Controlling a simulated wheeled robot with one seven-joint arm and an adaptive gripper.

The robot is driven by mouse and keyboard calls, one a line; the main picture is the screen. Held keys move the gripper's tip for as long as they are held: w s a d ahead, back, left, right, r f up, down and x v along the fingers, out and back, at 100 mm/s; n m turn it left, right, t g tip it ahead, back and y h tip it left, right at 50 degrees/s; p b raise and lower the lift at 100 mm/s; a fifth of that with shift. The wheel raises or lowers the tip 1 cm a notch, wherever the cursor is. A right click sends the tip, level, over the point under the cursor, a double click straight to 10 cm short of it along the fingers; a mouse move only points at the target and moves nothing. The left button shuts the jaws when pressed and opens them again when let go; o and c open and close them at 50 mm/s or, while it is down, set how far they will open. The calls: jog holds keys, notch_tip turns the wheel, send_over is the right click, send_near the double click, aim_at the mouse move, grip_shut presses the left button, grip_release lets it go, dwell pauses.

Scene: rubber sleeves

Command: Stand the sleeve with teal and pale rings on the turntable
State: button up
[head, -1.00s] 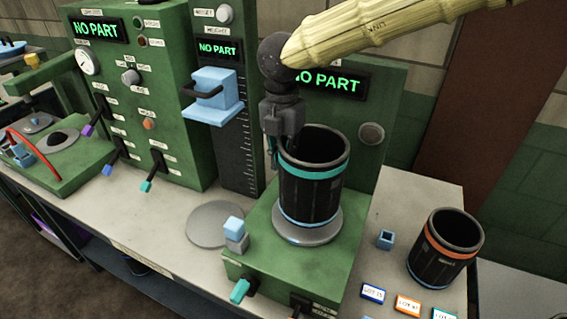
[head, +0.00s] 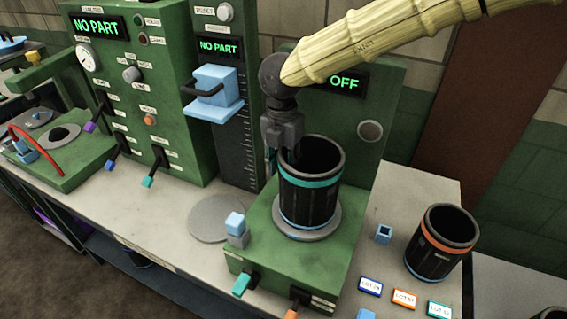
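The black sleeve with a teal ring near its top and a pale blue ring near its foot (head: 309,205) stands upright on the grey turntable disc (head: 333,222) of the green station at the right. My gripper (head: 280,160) points down at the sleeve's left rim. One finger shows outside the wall on the left. The other finger is at the rim, and its tip is hidden, apparently inside the sleeve. Whether the fingers press on the wall cannot be made out.
Another black sleeve with an orange ring (head: 435,262) stands on the bench at the right, near a small blue block (head: 383,234) and label tags (head: 404,299). A bare grey disc (head: 216,219) lies left of the station. A blue slide (head: 214,90) is on the gauge behind.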

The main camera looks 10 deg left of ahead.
jog(key=shift+r, duration=0.1)
notch_tip(320, 180, up, 12)
jog(key=b, duration=0.3)
jog(key=shift+a, duration=0.1)
dwell(0.4)
